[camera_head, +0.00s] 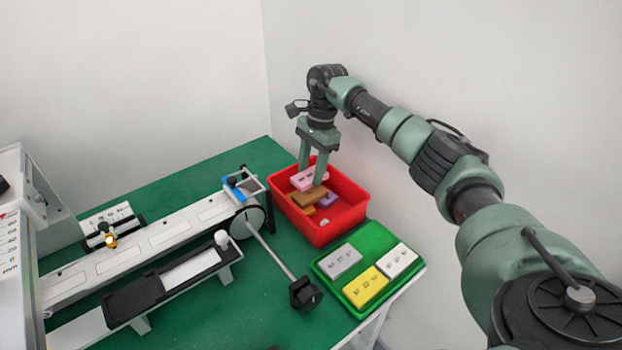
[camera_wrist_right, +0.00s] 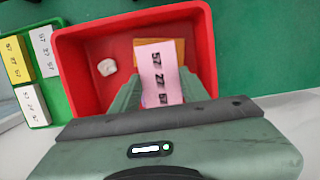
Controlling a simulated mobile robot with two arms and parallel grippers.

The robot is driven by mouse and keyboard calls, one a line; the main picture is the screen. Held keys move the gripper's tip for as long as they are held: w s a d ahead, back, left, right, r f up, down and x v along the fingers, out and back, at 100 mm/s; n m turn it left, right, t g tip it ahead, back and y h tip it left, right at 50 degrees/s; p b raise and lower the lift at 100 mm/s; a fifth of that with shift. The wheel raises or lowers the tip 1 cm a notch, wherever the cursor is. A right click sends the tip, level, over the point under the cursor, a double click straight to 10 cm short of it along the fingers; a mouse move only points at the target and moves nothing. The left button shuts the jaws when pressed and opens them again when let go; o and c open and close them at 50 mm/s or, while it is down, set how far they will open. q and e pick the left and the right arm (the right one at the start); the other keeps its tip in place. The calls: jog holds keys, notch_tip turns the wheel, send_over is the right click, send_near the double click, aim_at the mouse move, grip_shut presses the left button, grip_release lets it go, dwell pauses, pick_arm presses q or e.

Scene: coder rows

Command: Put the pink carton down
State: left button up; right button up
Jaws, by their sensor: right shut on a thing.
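The pink carton (camera_head: 308,178) is between the fingers of my right gripper (camera_head: 311,172), inside the upper part of the red bin (camera_head: 338,229). In the right wrist view the pink carton (camera_wrist_right: 158,75) shows its printed digits, and my right gripper (camera_wrist_right: 158,95) is shut on it. An orange-brown carton (camera_wrist_right: 178,46) lies beneath or behind it. Whether the pink carton touches the things below cannot be told. My left gripper is not in view.
The red bin holds brown, orange and purple cartons and a small whitish lump (camera_wrist_right: 107,67). A green tray (camera_head: 369,226) beside it holds grey, yellow and white cartons. A long grey and black apparatus (camera_head: 150,250) with a crank rod fills the left of the green table (camera_head: 190,180).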

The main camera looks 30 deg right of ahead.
aim_at(312, 174)
notch_tip(312, 174, down, 4)
jog(key=shift+r, duration=0.25)
jog(key=shift+f+b, duration=0.35)
jog(key=shift+f, duration=0.25)
jog(key=o, duration=0.9)
jog(key=shift+r, duration=0.1)
jog(key=shift+r+p, duration=0.35)
jog(key=shift+p, duration=0.05)
notch_tip(312, 174, up, 12)
jog(key=d+b, duration=0.1)
jog(key=d, duration=0.1)
jog(key=shift+d, duration=0.2)
